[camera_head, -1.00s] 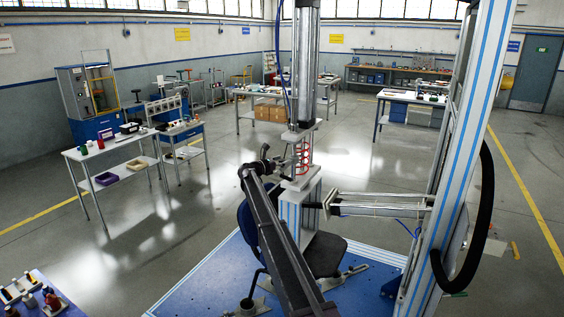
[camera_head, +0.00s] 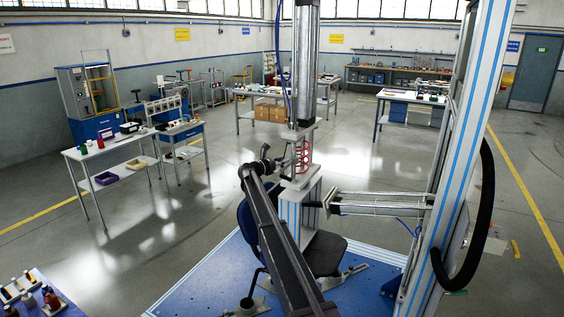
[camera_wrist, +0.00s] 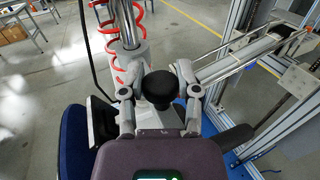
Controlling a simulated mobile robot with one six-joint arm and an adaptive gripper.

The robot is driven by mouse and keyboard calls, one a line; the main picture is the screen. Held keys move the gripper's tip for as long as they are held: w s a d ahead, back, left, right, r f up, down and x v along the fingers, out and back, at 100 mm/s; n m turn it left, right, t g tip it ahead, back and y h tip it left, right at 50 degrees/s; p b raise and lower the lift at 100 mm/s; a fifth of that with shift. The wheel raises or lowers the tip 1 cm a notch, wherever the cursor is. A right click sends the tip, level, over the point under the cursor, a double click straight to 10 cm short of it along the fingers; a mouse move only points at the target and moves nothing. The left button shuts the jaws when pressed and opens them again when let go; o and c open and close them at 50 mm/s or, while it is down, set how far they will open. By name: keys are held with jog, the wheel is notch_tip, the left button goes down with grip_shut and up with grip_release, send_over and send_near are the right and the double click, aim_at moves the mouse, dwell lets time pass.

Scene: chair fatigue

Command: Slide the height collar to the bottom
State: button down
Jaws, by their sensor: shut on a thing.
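My gripper (camera_wrist: 158,98) has its two grey fingers on either side of a round black knob (camera_wrist: 158,86) and is shut on it. The knob stands in front of a bright metal rod (camera_wrist: 127,22) with a red coiled hose around it. I cannot tell from these views whether the knob belongs to the height collar, and I see no separate collar clearly. In the head view, my gripper (camera_head: 276,165) is small and partly hidden beside the press column, just left of the red coil (camera_head: 303,156).
A chair with a dark seat (camera_head: 322,254) and blue back stands on the blue platform (camera_head: 210,283) below my arm. A horizontal cylinder (camera_head: 378,203) reaches in from the tall frame post (camera_head: 452,170) at the right.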

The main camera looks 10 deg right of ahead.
notch_tip(320, 180, down, 10)
jog(key=b, duration=0.9)
jog(key=shift+r, duration=0.25)
jog(key=c, duration=0.7)
grip_release()
jog(key=o, duration=0.4)
jog(key=shift+w+f, duration=0.1)
jog(key=shift+f, duration=0.05)
jog(key=shift+a, duration=0.1)
jog(key=v, duration=1.2)
